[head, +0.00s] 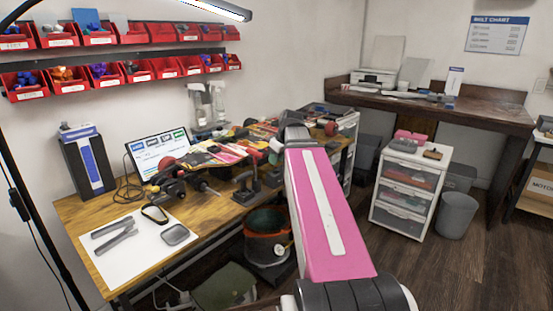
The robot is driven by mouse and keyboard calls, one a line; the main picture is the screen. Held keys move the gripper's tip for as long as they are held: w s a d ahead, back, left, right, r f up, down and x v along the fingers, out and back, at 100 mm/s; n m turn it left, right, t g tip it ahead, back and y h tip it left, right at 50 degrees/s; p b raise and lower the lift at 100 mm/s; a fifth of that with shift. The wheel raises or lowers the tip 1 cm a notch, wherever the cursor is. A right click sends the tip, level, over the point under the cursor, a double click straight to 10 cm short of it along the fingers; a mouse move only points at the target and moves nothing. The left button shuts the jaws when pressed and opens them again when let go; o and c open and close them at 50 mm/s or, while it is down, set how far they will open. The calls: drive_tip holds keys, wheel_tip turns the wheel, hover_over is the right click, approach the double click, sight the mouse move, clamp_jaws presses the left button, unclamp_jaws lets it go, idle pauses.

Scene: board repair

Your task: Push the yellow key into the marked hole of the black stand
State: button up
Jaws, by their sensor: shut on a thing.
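My pink and white arm (322,215) reaches from the bottom right up to the right part of the wooden workbench. My gripper cannot be made out; the arm's far end hides that area. A small dark stand-like object (245,188) is on the bench just left of the arm, but I cannot tell for sure that it is the black stand. No marked hole can be made out. The yellow key cannot be picked out in this view.
The workbench (75,207) holds a monitor (158,149), skateboard parts (172,186), a white mat (108,264) with tools, and a speaker-like box (87,160). Red bins (78,86) hang above. A drawer unit (407,190) and grey bin (457,215) stand right. Open floor lies at lower right.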

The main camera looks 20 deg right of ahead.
drive_tip(key=shift+f, duration=1.65)
idle(2.5)
drive_tip(key=o, duration=1.3)
drive_tip(key=shift+r, duration=1.65)
drive_tip(key=shift+r, duration=2.9)
